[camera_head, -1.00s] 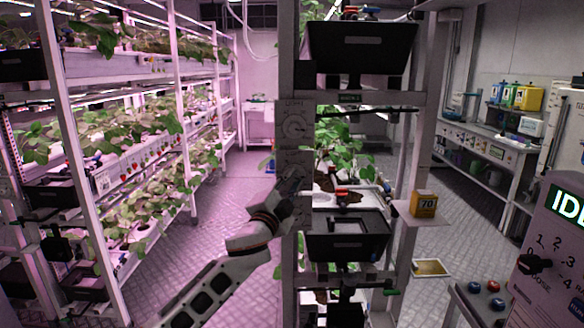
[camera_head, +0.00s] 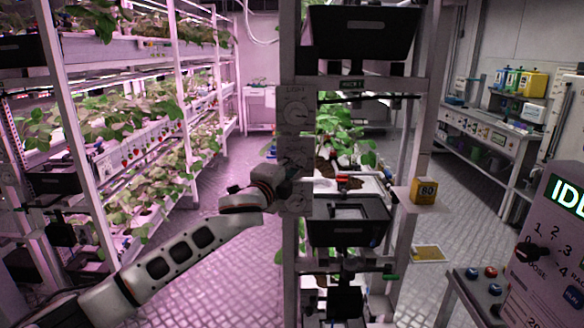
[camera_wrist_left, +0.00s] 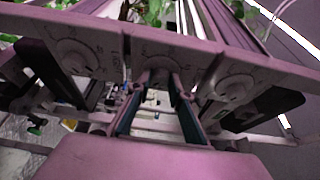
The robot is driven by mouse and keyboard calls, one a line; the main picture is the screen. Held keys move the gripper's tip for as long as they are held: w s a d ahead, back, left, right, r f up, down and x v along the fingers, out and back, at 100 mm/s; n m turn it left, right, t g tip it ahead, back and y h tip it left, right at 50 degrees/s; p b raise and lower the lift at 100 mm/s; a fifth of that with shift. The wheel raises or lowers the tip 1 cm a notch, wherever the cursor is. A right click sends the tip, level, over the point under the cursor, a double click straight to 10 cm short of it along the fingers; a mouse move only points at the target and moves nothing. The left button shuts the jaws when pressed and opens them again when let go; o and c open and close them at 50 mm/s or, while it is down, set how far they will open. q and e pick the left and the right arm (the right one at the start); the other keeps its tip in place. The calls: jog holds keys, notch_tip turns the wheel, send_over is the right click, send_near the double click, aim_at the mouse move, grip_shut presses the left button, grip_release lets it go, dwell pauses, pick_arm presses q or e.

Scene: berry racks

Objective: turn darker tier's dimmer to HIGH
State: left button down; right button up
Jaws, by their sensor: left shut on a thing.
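A grey rack post carries three round dimmer dials. In the head view the upper dial (camera_head: 295,113) is clear, the middle dial (camera_head: 294,152) is partly hidden by my gripper, and the lower dial (camera_head: 296,199) sits below it. My left gripper (camera_head: 290,172) reaches the post from the left. In the left wrist view my left gripper (camera_wrist_left: 158,84) has its fingertips closed around the middle dial's knob (camera_wrist_left: 157,68). One dial (camera_wrist_left: 73,57) shows to its left and another (camera_wrist_left: 235,88) to its right. The middle knob's exact setting is hidden. My right gripper is not in view.
A yellow box (camera_head: 424,191) showing 80 stands on a small side shelf. Black bins (camera_head: 347,221) and strawberry plants (camera_head: 340,140) fill the rack right of the post. A grey control panel (camera_head: 555,250) stands at the right. The left aisle floor (camera_head: 215,270) is clear.

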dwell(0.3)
pick_arm(q)
jog(key=c, duration=1.8)
grip_release()
jog(key=v, duration=1.2)
